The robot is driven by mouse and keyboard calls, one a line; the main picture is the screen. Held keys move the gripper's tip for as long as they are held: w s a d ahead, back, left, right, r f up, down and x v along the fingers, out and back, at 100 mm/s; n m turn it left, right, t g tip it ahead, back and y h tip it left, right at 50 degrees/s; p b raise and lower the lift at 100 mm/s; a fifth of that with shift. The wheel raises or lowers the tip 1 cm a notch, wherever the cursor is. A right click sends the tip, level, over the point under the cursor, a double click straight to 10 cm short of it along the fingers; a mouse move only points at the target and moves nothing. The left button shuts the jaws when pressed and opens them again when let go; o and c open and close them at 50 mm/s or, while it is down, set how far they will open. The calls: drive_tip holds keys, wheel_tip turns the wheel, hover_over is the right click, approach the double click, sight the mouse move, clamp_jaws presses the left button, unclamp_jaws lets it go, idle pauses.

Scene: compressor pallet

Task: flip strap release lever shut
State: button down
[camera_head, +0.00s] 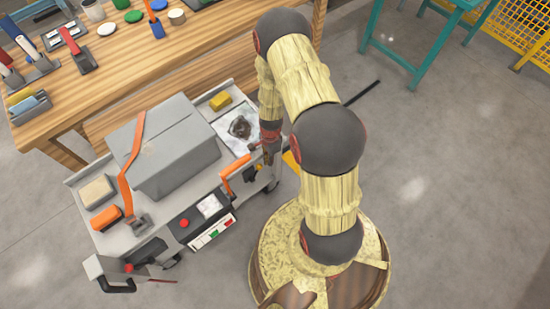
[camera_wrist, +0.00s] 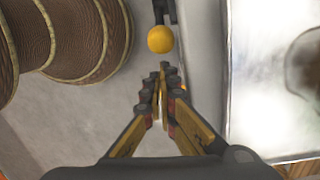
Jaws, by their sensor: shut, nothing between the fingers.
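In the wrist view, a yellow ball knob (camera_wrist: 160,39) sits on a short dark lever (camera_wrist: 164,12) beside the pale edge of the cart. My gripper (camera_wrist: 163,78) is shut and empty, its fingertips just below the knob in the picture; I cannot tell whether they touch it. In the head view my gripper (camera_head: 268,150) is at the cart's right end, partly hidden by my arm. An orange strap (camera_head: 126,180) runs over a grey box (camera_head: 165,145) on the cart, down to a dark metal buckle (camera_head: 139,222).
The grey cart (camera_head: 78,178) also carries a yellow block (camera_head: 220,101), a stained white sheet (camera_head: 225,131), a tan block (camera_head: 97,191) and an orange block (camera_head: 106,217). An orange handle (camera_head: 236,168) is at its front. A wooden workbench (camera_head: 130,75) stands behind.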

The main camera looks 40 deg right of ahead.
sight(260, 168)
drive_tip(key=shift+a+r, duration=0.2)
drive_tip(key=shift+a, duration=0.2)
drive_tip(key=a+r+p, duration=0.1)
drive_tip(key=p, duration=0.1)
drive_tip(key=a+r+p, duration=0.1)
drive_tip(key=a, duration=0.1)
drive_tip(key=shift+a+r+p, duration=0.25)
drive_tip(key=shift+r+p, duration=0.1)
drive_tip(key=shift+s+a, duration=0.1)
drive_tip(key=shift+a, duration=0.35)
drive_tip(key=shift+d, duration=0.1)
